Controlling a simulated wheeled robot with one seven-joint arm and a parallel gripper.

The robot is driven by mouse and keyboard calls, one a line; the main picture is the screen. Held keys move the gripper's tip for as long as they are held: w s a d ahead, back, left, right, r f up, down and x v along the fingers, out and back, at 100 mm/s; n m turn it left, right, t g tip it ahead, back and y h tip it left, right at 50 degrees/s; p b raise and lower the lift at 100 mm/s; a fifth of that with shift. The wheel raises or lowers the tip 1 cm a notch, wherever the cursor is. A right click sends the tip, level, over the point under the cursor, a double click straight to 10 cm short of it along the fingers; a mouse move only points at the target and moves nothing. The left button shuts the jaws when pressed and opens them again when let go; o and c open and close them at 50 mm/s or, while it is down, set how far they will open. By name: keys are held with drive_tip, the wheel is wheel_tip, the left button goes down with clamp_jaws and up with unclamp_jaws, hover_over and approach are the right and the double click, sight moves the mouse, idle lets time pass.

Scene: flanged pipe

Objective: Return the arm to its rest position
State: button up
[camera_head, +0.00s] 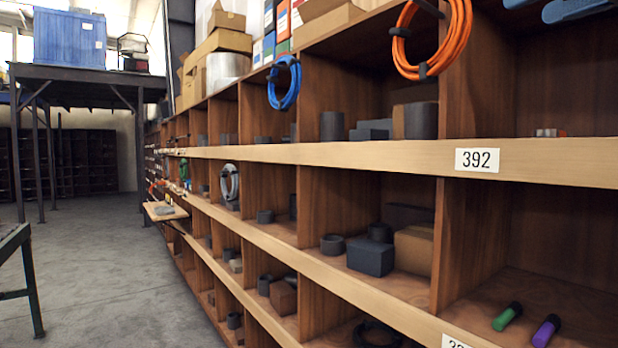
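My arm and my gripper do not show in the head view. The flanged pipe cannot be made out in this view. A long wooden shelf rack (390,158) with many compartments fills the right side. A green cylinder with a dark end (507,316) and a purple cylinder with a dark end (546,331) lie in the lower right compartment, side by side and apart.
A small wooden board (165,210) juts from the rack into the aisle. A dark table edge (14,262) stands at the left. A raised platform (80,72) carries a blue crate (69,38). The grey floor (110,270) between is clear.

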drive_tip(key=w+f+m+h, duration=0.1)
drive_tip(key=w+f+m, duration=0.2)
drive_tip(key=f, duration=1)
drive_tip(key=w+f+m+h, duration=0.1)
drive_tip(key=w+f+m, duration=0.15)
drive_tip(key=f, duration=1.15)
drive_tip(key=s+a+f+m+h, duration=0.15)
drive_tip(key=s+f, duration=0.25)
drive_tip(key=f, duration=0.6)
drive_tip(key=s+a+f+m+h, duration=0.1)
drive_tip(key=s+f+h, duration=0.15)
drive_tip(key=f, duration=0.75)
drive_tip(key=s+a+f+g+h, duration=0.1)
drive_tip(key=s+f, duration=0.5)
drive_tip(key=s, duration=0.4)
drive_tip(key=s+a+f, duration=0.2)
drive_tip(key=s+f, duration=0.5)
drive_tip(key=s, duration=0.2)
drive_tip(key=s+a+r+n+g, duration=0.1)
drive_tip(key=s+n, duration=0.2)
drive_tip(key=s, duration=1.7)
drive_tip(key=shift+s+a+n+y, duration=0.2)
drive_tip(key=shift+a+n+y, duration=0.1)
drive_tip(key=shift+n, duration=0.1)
